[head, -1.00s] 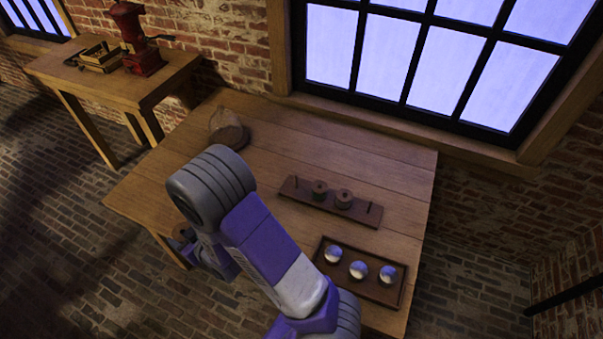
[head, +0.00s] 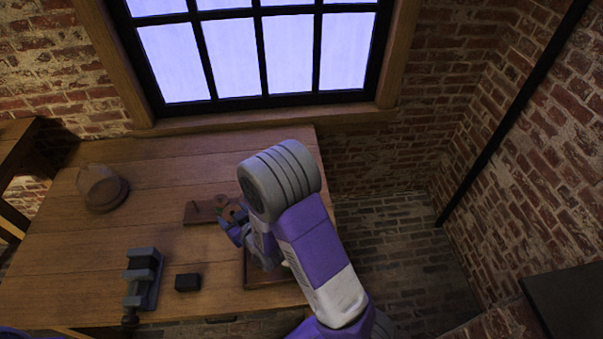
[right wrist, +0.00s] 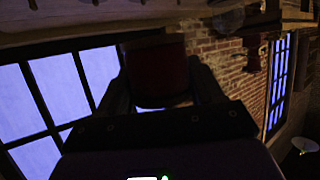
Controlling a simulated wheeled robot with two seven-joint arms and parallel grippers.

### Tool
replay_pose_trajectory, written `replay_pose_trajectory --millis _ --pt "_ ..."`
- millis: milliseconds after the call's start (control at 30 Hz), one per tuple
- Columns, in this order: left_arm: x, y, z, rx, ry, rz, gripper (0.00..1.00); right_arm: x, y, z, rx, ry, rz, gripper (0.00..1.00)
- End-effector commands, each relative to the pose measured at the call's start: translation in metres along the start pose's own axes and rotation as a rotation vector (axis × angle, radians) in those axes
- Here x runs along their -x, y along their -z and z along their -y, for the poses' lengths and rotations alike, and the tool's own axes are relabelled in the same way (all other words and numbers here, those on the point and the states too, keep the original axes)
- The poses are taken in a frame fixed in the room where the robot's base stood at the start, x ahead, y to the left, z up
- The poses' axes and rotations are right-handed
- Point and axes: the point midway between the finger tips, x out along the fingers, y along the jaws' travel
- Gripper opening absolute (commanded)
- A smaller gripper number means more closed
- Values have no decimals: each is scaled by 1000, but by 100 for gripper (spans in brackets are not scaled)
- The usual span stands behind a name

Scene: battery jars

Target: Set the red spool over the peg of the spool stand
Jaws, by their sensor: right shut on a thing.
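The red spool (right wrist: 158,75) shows dark red between the two fingers of my right gripper in the right wrist view. My right gripper (head: 234,222) is shut on it, over the right part of the spool stand in the head view. The stand (head: 198,214) is a dark wooden plank on the table; its left end and a thin peg show, and my arm hides its right end. Spool shapes beside the gripper are small and partly covered, so I cannot tell them apart clearly. My left gripper is not in view.
A dark tray (head: 254,284) sits mostly hidden behind my right arm. A grey vise (head: 144,275) and a small black block (head: 187,282) stand near the front. A glass dome on a wooden base (head: 106,198) is at the left. The table's middle is clear.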

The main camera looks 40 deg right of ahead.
Motion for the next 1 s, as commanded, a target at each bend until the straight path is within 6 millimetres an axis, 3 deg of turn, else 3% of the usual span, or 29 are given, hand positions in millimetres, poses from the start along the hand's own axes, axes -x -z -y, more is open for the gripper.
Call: replay_pose_trajectory --millis 33,200,400,600,767,1000 --pt "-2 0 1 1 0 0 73 -10 2 -5 4 9 -6 31" --pt "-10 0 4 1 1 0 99 -50 12 -38 37 79 -8 31" --pt "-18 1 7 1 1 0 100 -79 14 -105 68 151 -4 31" --pt "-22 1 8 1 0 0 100 -86 10 -158 80 186 -3 31" --pt "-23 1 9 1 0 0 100 -86 7 -176 82 198 -3 31" --pt "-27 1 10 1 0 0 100 -88 1 -177 83 201 -2 31"
